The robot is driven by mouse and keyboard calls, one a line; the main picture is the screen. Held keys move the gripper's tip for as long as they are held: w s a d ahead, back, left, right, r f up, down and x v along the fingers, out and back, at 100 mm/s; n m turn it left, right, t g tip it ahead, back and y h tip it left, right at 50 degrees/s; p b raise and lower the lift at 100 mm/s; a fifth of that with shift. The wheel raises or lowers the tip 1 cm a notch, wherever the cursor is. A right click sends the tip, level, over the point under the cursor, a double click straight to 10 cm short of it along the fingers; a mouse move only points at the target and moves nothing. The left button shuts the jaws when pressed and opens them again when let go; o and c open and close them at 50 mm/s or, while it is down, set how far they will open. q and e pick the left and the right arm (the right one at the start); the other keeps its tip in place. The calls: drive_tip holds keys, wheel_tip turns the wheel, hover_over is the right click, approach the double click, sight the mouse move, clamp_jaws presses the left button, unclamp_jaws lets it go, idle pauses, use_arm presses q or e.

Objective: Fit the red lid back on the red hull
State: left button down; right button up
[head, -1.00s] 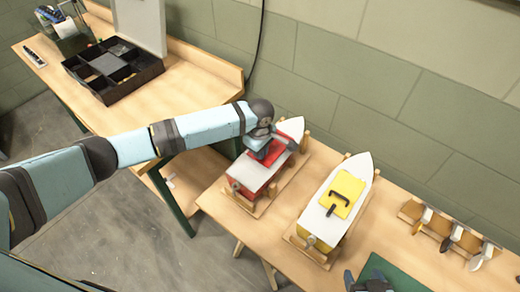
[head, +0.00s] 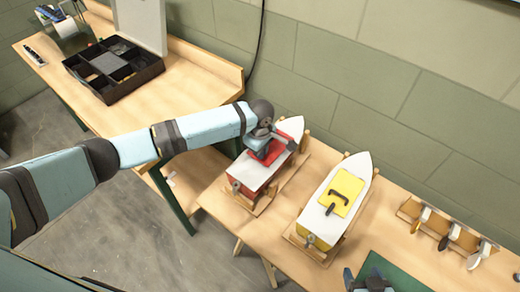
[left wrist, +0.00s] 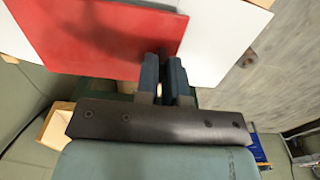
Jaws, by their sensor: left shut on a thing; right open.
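The red hull (head: 236,186) is a boat with a white deck and bow, resting in a wooden cradle on the workbench. The red lid (head: 274,151) is at the middle of its deck, under my left gripper (head: 272,143). In the left wrist view the lid (left wrist: 90,40) is a flat red panel between white deck areas (left wrist: 222,35). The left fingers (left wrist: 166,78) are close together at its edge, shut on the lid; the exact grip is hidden. I cannot tell whether the lid is fully seated. My right gripper (head: 370,282) is open at the bottom edge, partly cut off.
A boat with a yellow lid (head: 343,193) stands just right in its own cradle. A wooden rack (head: 450,235) holds propellers at the right. A green mat (head: 395,275) lies in front. A black compartment box (head: 112,70) stands on the left bench. Bench room is clear between mat and rack.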

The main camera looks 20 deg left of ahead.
use_arm(q)
drive_tip(key=shift+f+p, duration=0.2)
drive_tip(key=shift+p, duration=0.2)
drive_tip(key=shift+f+p, duration=0.35)
drive_tip(key=shift+p, duration=0.55)
idle(1.1)
drive_tip(key=c, duration=1.1)
unclamp_jaws()
drive_tip(key=shift+c, duration=0.2)
drive_tip(key=shift+r, duration=0.1)
drive_tip(key=shift+r, duration=3.9)
